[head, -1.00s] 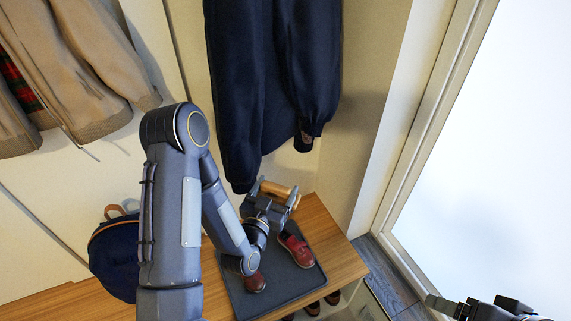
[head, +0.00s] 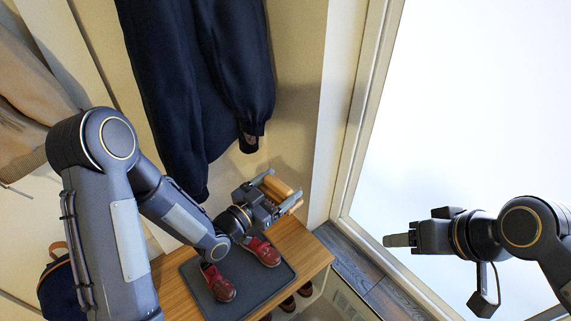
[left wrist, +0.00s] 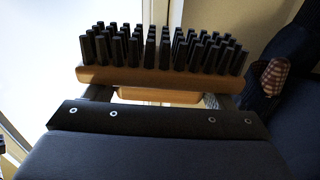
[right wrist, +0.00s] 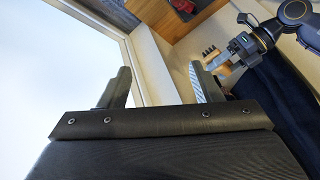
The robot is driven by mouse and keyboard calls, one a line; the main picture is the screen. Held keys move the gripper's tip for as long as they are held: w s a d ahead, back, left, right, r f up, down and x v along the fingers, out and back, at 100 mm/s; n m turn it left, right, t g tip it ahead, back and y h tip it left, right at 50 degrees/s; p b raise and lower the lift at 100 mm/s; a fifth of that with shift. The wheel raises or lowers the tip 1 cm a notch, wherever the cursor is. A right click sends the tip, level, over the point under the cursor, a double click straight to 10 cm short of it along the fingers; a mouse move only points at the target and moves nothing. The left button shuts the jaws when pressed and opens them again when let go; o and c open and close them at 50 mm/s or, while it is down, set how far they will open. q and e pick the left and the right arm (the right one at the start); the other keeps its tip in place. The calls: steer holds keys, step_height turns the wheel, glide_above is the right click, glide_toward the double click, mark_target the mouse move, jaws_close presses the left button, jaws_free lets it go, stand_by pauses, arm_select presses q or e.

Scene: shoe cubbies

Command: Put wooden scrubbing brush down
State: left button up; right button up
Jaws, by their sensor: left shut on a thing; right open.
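The wooden scrubbing brush (head: 279,190) has a tan wooden body. My left gripper (head: 272,198) is shut on it and holds it in the air above the far right part of the wooden bench (head: 306,250), in front of the wall. In the left wrist view the brush (left wrist: 165,80) lies across the fingers with its dark bristles pointing up and away from the palm. My right gripper (head: 402,241) is at the right in front of the bright glass, apart from the bench. In the right wrist view my right gripper (right wrist: 160,88) is open and empty.
A dark mat (head: 262,290) on the bench holds red shoes (head: 218,283). More shoes (head: 304,290) sit in the cubby below. A navy garment (head: 200,80) hangs behind, and a blue backpack (head: 60,290) is at left. Bare wood lies right of the mat.

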steer(key=w+a+r+n, duration=0.2)
steer(key=w+a+n, duration=0.15)
steer(key=w, duration=0.25)
steer(key=n+g, duration=0.3)
steer(key=n, duration=0.3)
glide_toward(276, 183)
steer(key=shift+t, duration=0.3)
steer(key=x, duration=1.1)
steer(key=shift+s+a+f, duration=0.1)
steer(key=shift+s+f, duration=0.05)
steer(key=shift+s, duration=0.05)
